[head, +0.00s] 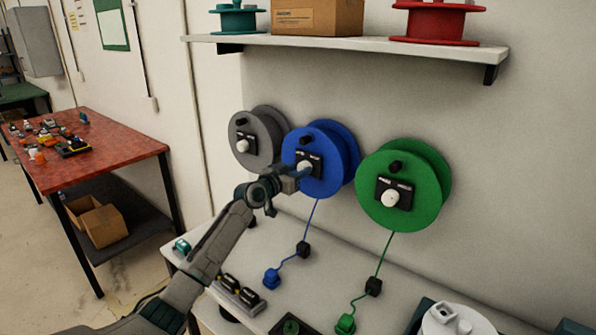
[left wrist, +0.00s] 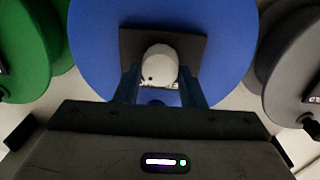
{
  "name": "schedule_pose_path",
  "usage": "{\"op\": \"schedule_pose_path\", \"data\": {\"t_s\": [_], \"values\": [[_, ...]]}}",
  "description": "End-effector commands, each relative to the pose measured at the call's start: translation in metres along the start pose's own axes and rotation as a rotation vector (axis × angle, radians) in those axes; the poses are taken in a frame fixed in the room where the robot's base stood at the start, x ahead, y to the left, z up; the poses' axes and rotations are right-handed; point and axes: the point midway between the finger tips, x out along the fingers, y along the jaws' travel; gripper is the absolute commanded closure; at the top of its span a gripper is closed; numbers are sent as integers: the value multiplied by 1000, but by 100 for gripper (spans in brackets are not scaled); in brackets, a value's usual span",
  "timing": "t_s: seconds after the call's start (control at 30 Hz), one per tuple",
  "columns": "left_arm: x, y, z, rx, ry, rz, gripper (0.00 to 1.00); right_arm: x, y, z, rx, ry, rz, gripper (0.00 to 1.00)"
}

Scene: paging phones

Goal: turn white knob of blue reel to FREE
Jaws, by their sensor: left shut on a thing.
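The blue reel (head: 335,150) is mounted on the wall between a grey reel and a green reel. Its white knob (head: 305,167) sits on a dark plate at the reel's front. My left gripper (head: 296,177) reaches the knob from the front and hides part of it and its plate. In the left wrist view the white knob (left wrist: 159,65) lies between the two fingers of my left gripper (left wrist: 158,82), which is shut on it. The blue reel (left wrist: 95,40) fills the background there. The plate's lettering cannot be read. My right gripper is not in view.
The grey reel (head: 268,125) and green reel (head: 430,185) hang close on either side. A shelf (head: 350,42) with a cardboard box (head: 318,17) and spools is above. Blue and green cords hang down to the white bench (head: 330,265). A red table (head: 105,150) stands at the left.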

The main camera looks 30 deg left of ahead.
Motion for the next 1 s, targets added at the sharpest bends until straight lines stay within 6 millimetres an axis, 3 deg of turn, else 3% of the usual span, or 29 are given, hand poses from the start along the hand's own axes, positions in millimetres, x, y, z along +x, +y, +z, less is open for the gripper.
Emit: {"op": "schedule_pose_path", "data": {"t_s": [0.37,1.0], "values": [[0,0,1,-111,4,0,87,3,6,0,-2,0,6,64],[0,-2,1,-688,23,0,87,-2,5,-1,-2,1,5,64]]}}
